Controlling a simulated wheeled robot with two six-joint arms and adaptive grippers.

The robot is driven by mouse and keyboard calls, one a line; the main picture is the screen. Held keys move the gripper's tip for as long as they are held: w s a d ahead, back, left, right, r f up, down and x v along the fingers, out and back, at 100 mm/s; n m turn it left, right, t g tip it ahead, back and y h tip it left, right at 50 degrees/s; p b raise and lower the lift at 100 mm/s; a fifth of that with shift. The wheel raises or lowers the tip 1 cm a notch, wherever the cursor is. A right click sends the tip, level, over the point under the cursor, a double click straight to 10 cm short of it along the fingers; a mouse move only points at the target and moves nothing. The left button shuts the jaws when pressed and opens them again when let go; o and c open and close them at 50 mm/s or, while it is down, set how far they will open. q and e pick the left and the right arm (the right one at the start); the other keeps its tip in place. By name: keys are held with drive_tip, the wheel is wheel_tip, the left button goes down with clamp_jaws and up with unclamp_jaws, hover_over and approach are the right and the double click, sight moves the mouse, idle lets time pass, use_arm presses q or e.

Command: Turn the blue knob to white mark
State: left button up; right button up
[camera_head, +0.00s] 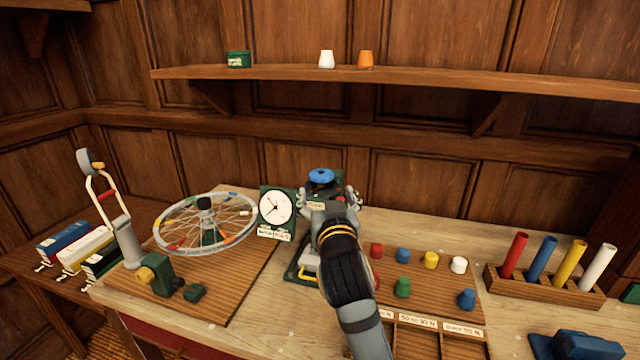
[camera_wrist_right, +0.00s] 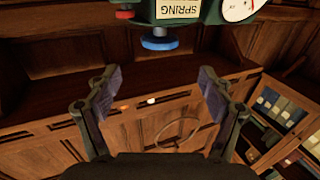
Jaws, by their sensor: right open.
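The blue knob (camera_head: 321,175) sits on a dark green device behind my right gripper in the head view. In the right wrist view the knob (camera_wrist_right: 160,43) shows beneath a green body with a label reading SPRING, as the picture is upside down. My right gripper (camera_head: 330,197) is open and empty, its two fingers (camera_wrist_right: 158,85) spread apart, with the knob just beyond the gap between them. My right arm hides much of the device. I cannot make out a white mark near the knob. My left gripper is not in view.
A white dial (camera_head: 277,207) stands just left of the device. A spoked wheel (camera_head: 206,222) lies further left. Small coloured pegs stand on a wooden board (camera_head: 428,268) to the right, with a rack of coloured cylinders (camera_head: 545,286) beyond. A shelf (camera_head: 420,80) runs above.

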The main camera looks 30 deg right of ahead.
sight(321, 173)
drive_tip(key=p+x, duration=0.1)
drive_tip(key=x, duration=0.4)
drive_tip(key=p+x, duration=0.1)
drive_tip(key=x, duration=0.4)
drive_tip(key=shift+f, duration=0.2)
drive_tip(key=shift+w+d+p, duration=0.2)
drive_tip(key=shift+w+p, duration=0.1)
drive_tip(key=shift+w, duration=0.15)
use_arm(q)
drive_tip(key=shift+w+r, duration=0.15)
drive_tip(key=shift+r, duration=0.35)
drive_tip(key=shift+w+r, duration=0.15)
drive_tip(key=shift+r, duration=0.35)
use_arm(e)
drive_tip(key=shift+w+d, duration=0.1)
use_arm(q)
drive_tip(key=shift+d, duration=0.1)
use_arm(e)
drive_tip(key=shift+f, duration=0.1)
drive_tip(key=c, duration=1.1)
drive_tip(key=shift+c, duration=0.3)
